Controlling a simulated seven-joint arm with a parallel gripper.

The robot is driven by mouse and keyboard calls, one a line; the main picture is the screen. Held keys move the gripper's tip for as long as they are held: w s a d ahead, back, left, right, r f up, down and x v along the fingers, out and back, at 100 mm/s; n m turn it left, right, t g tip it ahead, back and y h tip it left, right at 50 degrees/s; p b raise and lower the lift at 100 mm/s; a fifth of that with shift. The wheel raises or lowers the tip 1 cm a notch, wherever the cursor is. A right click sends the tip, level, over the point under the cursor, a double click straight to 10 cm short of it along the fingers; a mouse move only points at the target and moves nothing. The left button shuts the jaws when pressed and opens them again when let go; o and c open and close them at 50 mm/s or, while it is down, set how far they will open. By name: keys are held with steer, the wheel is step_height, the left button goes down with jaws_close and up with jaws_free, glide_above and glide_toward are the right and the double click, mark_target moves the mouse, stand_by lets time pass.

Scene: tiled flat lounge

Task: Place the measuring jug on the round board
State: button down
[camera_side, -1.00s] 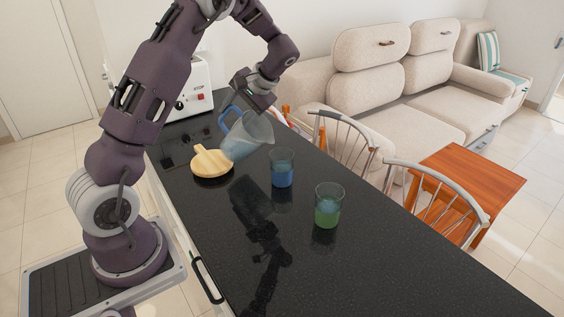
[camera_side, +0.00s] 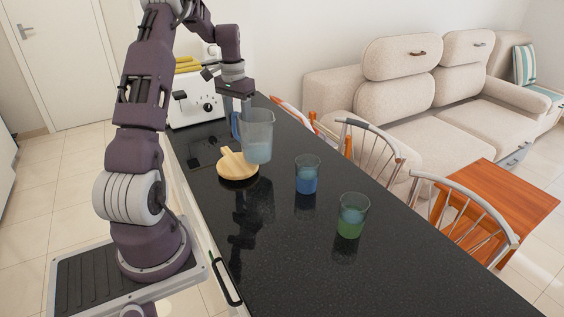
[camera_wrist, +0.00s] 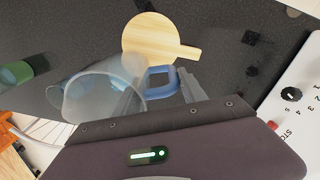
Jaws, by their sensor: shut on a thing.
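The measuring jug (camera_side: 257,137) is clear, with a blue handle and cloudy bluish contents low in it. My gripper (camera_side: 238,106) is shut on its handle, and the jug hangs nearly upright. The round board (camera_side: 237,170), pale wood with a short handle, lies on the black counter. In the wrist view the jug (camera_wrist: 98,92) is left of and below the board (camera_wrist: 150,36), with the blue handle (camera_wrist: 163,88) at my gripper (camera_wrist: 172,88).
A beaker with blue liquid (camera_side: 307,178) and one with green liquid (camera_side: 352,218) stand on the counter (camera_side: 300,260) to the right. A white toaster (camera_side: 195,98) stands behind at the left. Chairs line the counter's far side. The near counter is clear.

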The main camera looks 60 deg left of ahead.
steer(key=s+a+r+m, duration=0.3)
steer(key=a+r+m, duration=0.15)
steer(key=r, duration=0.35)
step_height(320, 180, down, 10)
steer(key=shift+d, duration=0.4)
steer(key=shift+w+f+m, duration=0.1)
steer(key=shift+m, duration=0.15)
steer(key=c, duration=0.6)
jaws_free()
steer(key=shift+c, duration=0.2)
